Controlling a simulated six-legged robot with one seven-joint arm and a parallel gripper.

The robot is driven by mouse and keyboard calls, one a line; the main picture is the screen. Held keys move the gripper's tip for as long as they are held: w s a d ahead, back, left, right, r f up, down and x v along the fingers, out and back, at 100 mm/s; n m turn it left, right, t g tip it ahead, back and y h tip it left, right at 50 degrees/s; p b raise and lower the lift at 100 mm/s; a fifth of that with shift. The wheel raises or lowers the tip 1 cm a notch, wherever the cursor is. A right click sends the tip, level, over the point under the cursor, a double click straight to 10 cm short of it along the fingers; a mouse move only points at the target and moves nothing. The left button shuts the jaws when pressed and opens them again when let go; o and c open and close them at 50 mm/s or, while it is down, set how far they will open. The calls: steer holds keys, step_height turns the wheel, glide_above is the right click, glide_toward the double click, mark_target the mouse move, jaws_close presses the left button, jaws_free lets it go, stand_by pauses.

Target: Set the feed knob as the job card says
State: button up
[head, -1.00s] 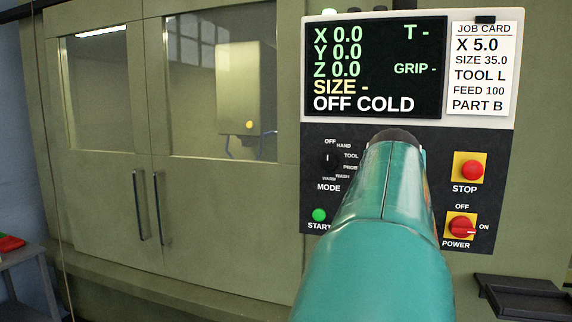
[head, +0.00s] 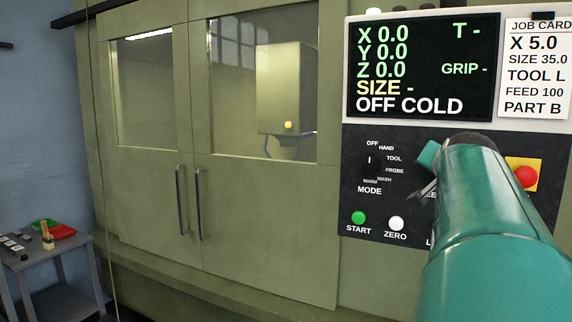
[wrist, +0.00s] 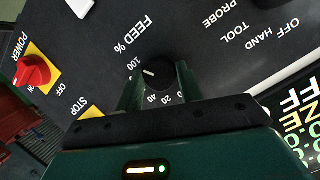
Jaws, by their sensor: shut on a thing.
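The feed knob (wrist: 160,74) is a round black dial in the wrist view, under the label FEED %. Its white mark points close to the 100. My gripper (wrist: 159,84) is shut on the knob, one finger on each side. In the head view my gripper (head: 429,172) shows partly at the panel, and my teal arm hides the feed knob there. The job card (head: 537,70) at the upper right reads X 5.0, SIZE 35.0, TOOL L, FEED 100, PART B.
The screen (head: 424,66) shows SIZE - and OFF COLD. The mode knob (head: 369,160) points up toward OFF. The red stop button (head: 526,177) is right of my arm; the power switch (wrist: 33,72) shows in the wrist view. A small table (head: 45,254) stands far left.

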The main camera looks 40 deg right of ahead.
steer(key=shift+f, duration=0.1)
steer(key=o, duration=1)
